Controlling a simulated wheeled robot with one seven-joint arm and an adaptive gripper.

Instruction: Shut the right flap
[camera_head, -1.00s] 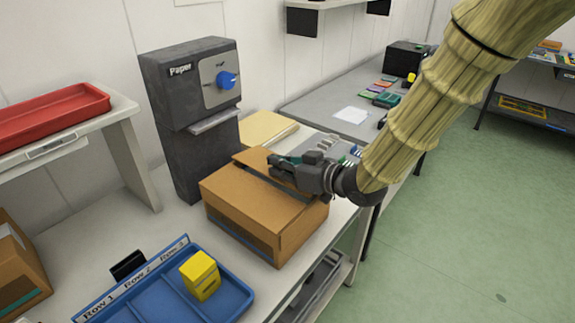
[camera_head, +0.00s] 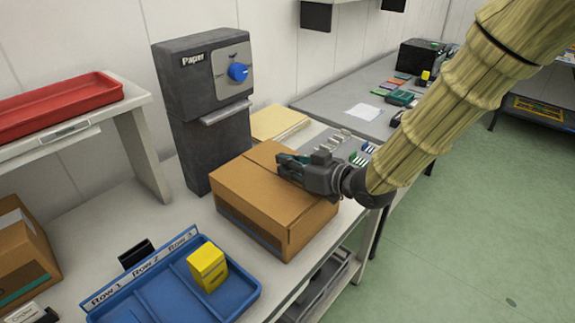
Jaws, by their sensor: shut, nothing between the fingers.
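The brown cardboard box (camera_head: 250,233) stands on the white table. Its near top panel (camera_head: 262,188) lies flat. The right flap (camera_head: 264,152), at the far right side of the top, lies level or nearly level with it, with only a thin seam between them. My gripper (camera_head: 284,168) is shut and empty. It lies low over the right part of the box top, its fingers pointing left, on or just above the flap. Gripper and wrist hide much of this flap, and I cannot tell whether they touch it.
A grey paper dispenser (camera_head: 190,110) stands behind the box. A blue tray (camera_head: 165,298) with a yellow block (camera_head: 207,268) lies in front. Folders (camera_head: 280,123) lie behind the box. Another cardboard box (camera_head: 20,255) stands at left. Open floor lies right.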

